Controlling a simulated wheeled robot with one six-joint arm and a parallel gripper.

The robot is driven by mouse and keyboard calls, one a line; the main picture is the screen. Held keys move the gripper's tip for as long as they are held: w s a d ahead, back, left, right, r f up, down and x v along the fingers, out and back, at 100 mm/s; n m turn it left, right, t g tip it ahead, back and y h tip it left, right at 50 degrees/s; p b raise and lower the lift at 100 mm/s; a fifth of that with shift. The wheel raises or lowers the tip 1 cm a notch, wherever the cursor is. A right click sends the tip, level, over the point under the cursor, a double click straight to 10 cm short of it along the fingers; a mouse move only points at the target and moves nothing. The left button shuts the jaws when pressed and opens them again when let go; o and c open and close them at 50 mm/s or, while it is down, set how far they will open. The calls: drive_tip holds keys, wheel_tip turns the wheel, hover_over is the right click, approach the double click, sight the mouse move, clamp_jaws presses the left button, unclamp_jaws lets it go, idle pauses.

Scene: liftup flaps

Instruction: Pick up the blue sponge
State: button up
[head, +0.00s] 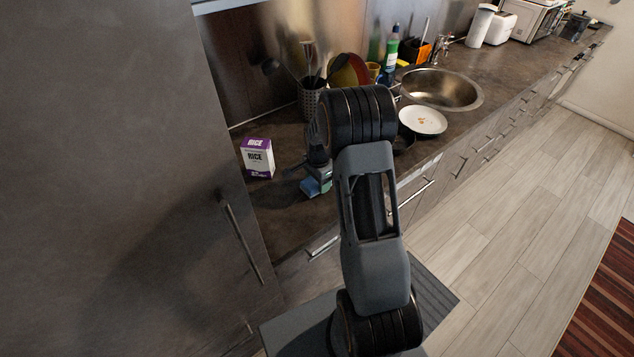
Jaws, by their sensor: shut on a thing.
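The blue sponge (311,188) is at my gripper (314,178), low over the dark countertop near its front edge. My gripper points down and is shut on the sponge. Part of the sponge is hidden by the gripper, and I cannot tell whether it touches the counter.
A rice box (257,157) stands just left of my gripper. A utensil holder (311,98) stands behind. A white plate (422,120) sits to the right, by the sink (441,88). A tall cabinet (110,180) closes off the left side. Bare counter (283,222) lies in front of the rice box.

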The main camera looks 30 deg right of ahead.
wheel_tip(320, 180, up, 3)
drive_tip(key=shift+r, duration=0.1)
drive_tip(key=s+d+r+b, duration=0.2)
drive_tip(key=s+r, duration=0.7)
drive_tip(key=s, duration=0.5)
drive_tip(key=shift+d+r+b, duration=0.25)
drive_tip(key=shift+r+b, duration=0.05)
drive_tip(key=shift+b, duration=0.35)
drive_tip(key=shift+w, duration=0.1)
